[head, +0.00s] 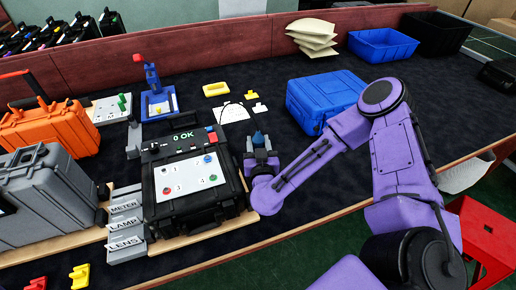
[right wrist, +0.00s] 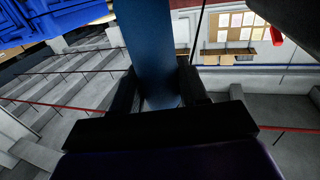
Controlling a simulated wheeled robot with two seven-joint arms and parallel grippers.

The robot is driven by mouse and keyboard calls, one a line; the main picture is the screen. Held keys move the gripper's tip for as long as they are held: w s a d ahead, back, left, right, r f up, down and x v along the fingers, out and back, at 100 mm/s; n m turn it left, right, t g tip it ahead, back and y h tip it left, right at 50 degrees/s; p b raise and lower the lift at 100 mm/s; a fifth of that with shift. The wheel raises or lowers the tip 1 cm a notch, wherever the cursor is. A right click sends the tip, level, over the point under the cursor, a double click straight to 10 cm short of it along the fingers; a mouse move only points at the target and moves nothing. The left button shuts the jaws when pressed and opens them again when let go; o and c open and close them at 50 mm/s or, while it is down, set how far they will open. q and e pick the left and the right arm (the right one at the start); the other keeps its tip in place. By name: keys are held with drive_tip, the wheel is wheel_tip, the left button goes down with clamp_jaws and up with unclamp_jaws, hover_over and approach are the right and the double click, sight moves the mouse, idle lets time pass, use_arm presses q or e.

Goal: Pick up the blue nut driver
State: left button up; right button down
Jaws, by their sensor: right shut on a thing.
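My right gripper (head: 261,156) reaches in from the right on a purple arm and sits just right of the black test case (head: 150,190). It is shut on a blue thing, which I take to be the handle of the blue nut driver (head: 259,139); it stands up between the fingers. In the right wrist view the blue handle (right wrist: 147,45) runs up out of the two black fingers (right wrist: 155,95). The rest of the tool is hidden or too small to tell. My left gripper is not in view.
A blue case (head: 325,95) stands behind my right arm. A blue bin (head: 382,45) and stacked pale bags (head: 312,36) are at the back. An orange case (head: 50,128) and a grey case (head: 42,195) stand left.

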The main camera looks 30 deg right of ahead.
wheel_tip(320, 180, up, 9)
drive_tip(key=shift+r, duration=0.1)
wheel_tip(320, 180, up, 9)
drive_tip(key=p, duration=0.9)
